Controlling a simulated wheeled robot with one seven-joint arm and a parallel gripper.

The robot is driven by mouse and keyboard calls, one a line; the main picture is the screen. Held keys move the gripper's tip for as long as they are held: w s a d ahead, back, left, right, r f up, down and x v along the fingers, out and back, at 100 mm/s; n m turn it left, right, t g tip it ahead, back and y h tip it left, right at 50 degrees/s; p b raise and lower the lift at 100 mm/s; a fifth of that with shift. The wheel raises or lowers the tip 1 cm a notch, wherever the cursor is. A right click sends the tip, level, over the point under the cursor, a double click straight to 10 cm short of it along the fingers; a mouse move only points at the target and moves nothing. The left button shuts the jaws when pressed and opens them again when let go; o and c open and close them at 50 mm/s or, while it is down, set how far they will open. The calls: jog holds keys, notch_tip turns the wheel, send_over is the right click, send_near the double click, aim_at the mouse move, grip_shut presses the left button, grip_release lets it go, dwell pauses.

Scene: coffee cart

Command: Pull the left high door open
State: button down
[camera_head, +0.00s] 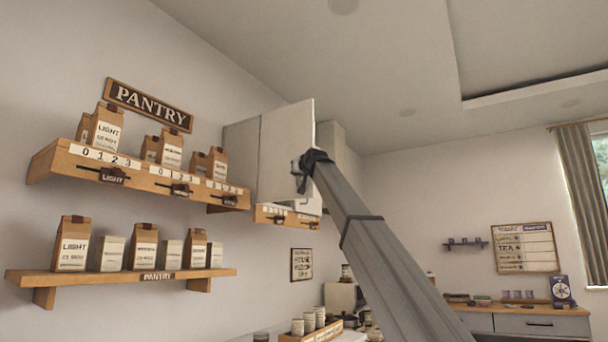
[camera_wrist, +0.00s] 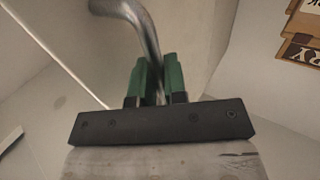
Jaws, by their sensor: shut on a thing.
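The left high door (camera_head: 287,150) is a pale panel on the wall cabinet (camera_head: 240,152) in the head view. Its right edge appears to stand out from the cabinet, so it looks ajar, hinged on the left. My gripper (camera_head: 303,172) is at the door's right side, at handle height. In the wrist view, the green fingers of my gripper (camera_wrist: 155,80) are shut on the curved metal door handle (camera_wrist: 130,12). The cabinet's inside cannot be seen.
A pantry shelf (camera_head: 215,272) and a higher dispenser shelf (camera_head: 62,160) with coffee bags are on the wall to the left. A small dispenser (camera_head: 275,214) hangs under the cabinet. A counter (camera_head: 480,322) with a menu board (camera_head: 526,247) above stands at the right.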

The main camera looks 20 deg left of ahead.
jog(key=shift+s+a, duration=0.4)
jog(key=shift+s, duration=0.45)
jog(key=c, duration=1.2)
grip_release()
jog(key=shift+s, duration=0.15)
jog(key=v, duration=1)
jog(key=shift+s+d, duration=0.2)
jog(key=shift+d, duration=0.05)
